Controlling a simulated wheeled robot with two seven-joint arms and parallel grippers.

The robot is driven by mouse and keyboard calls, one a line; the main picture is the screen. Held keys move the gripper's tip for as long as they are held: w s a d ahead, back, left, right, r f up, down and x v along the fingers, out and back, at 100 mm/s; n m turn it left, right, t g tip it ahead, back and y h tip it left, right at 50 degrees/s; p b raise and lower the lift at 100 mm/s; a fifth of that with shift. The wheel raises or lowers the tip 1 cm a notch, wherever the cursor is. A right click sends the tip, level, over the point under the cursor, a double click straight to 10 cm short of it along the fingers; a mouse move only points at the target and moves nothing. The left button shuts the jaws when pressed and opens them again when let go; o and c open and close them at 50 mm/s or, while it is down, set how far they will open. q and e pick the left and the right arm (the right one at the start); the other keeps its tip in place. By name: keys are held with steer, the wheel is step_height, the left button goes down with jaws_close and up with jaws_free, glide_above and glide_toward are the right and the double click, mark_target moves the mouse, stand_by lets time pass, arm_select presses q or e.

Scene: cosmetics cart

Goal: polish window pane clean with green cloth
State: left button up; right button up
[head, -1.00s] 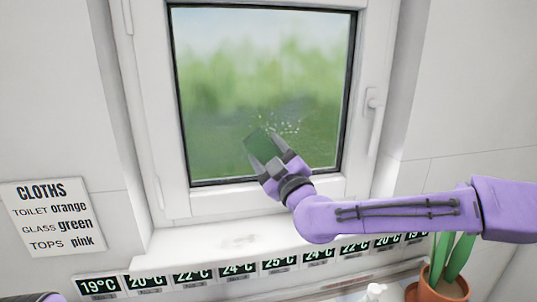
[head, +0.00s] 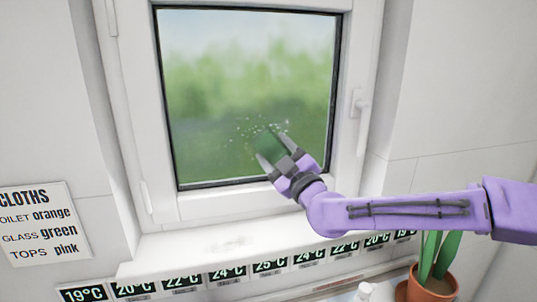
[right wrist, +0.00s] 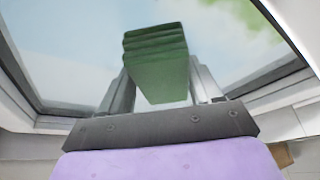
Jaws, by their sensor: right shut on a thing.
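The window pane (head: 215,80) sits in a white frame with a dark inner edge; blurred green shows through it. A cluster of small white specks (head: 245,130) marks its lower middle. My right gripper (head: 273,149) is shut on the green cloth (head: 267,150), just below and over the right part of the specks. In the right wrist view the cloth (right wrist: 155,62) is a folded, layered green block between the fingers, with the pane behind it. I cannot tell whether the cloth touches the glass. My left gripper is out of view.
A window handle (head: 361,108) sticks out at the right of the frame. Below is a white sill (head: 180,246) with a grey smudge and a row of temperature labels (head: 228,273). A potted plant (head: 432,283) stands lower right. A sign (head: 40,224) reads glass green.

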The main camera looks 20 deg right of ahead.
mark_target(276, 137)
steer(key=shift+w+d+r+b, duration=0.1)
steer(key=shift+d+b, duration=0.3)
steer(key=shift+d, duration=2.85)
steer(key=shift+r+p, duration=0.75)
steer(key=shift+r, duration=0.3)
steer(key=shift+a+f+b, duration=0.15)
steer(key=shift+a+b, duration=0.15)
steer(key=shift+a, duration=1.65)
steer(key=shift+a+b, duration=0.45)
steer(key=shift+a, duration=3.3)
steer(key=shift+d+r+p, duration=0.25)
steer(key=shift+r+p, duration=0.35)
steer(key=shift+r, duration=0.6)
steer(key=shift+f, duration=0.1)
steer(key=shift+d+b, duration=0.35)
steer(key=shift+d, duration=0.25)
steer(key=shift+d+f, duration=0.1)
steer(key=shift+d, duration=1.35)
steer(key=shift+d+b, duration=0.4)
steer(key=shift+d, duration=1)
steer(key=shift+d+b, duration=0.45)
steer(key=shift+d, duration=1.6)
